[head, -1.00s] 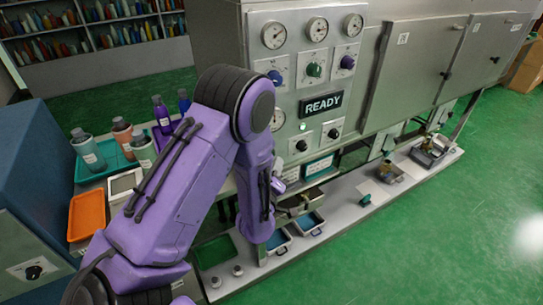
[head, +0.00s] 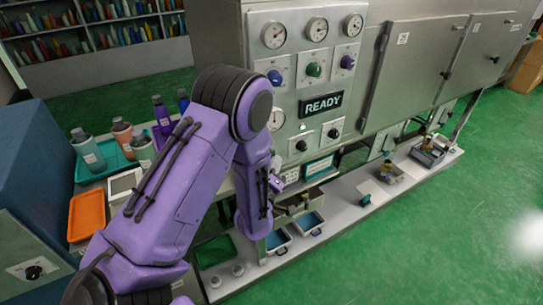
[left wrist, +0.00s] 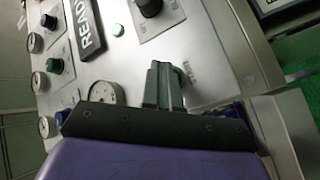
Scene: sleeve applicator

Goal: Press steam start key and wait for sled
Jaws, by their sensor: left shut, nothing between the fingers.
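My left gripper (head: 277,183) is at the lower left of the steel control panel (head: 286,104). In the left wrist view its fingers (left wrist: 163,72) are together and empty, pointing at the panel face; contact cannot be told. The display (head: 322,104) reads READY. A small green round button or lamp (head: 303,127) is under it, and it also shows in the left wrist view (left wrist: 118,30), apart from the fingertips. I cannot tell which control is the steam start key. Sled-like carriers (head: 389,173) stand on the long low rail (head: 345,202). My right gripper is not in view.
Gauges (head: 274,35) and coloured knobs (head: 314,69) cover the upper panel. Bottles (head: 88,151), an orange tray (head: 87,216) and a teal tray (head: 90,175) are at left. Blue-lined bins (head: 308,222) sit below the gripper. The green floor (head: 440,240) at right is clear.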

